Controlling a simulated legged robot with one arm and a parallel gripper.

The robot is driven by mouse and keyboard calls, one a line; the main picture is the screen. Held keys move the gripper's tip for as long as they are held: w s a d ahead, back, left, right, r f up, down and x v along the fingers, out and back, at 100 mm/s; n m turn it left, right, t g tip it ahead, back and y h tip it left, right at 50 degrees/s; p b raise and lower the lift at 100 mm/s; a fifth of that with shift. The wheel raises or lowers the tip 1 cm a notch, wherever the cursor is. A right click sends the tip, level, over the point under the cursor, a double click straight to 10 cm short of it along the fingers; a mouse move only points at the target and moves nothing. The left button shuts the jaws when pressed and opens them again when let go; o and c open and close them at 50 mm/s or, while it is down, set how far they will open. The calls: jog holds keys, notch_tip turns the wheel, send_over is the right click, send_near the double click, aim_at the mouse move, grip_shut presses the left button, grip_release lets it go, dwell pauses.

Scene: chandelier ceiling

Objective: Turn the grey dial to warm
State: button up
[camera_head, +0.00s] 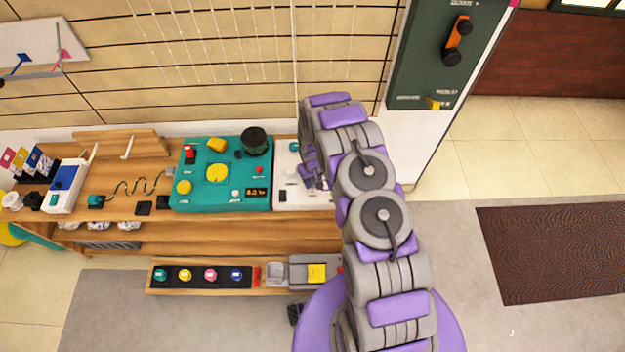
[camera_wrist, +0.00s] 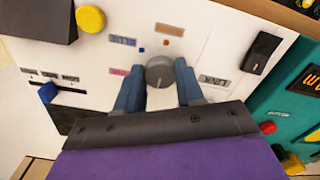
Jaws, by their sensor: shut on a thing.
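The grey dial (camera_wrist: 160,73) sits on a white panel (camera_wrist: 205,45) in the wrist view. My gripper (camera_wrist: 158,68) is shut on the dial, with one blue-grey finger on each side of it. A blue label (camera_wrist: 123,41), an orange label (camera_wrist: 169,30), a pink label (camera_wrist: 118,72) and a grey label (camera_wrist: 215,81) surround the dial; their words are too blurred to read surely. A faint mark shows on the dial's lower part. In the head view my gripper (camera_head: 314,176) is over the white panel (camera_head: 288,161), and the arm hides the dial.
A black switch (camera_wrist: 262,52), a yellow knob (camera_wrist: 90,18) and a blue slider (camera_wrist: 48,92) are on the white panel. A teal panel (camera_head: 205,201) stands just left of it on the wooden bench (camera_head: 200,230). A dark green wall panel (camera_head: 430,65) is at upper right.

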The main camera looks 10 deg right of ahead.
aim_at(313, 183)
jog(key=shift+s+f, duration=0.1)
jog(key=shift+s, duration=0.1)
jog(key=o, duration=1)
jog(key=shift+w, duration=0.1)
jog(key=shift+o, duration=0.2)
notch_tip(313, 183, up, 17)
jog(key=p, duration=0.1)
jog(key=shift+r, duration=0.2)
jog(key=shift+w+r, duration=0.1)
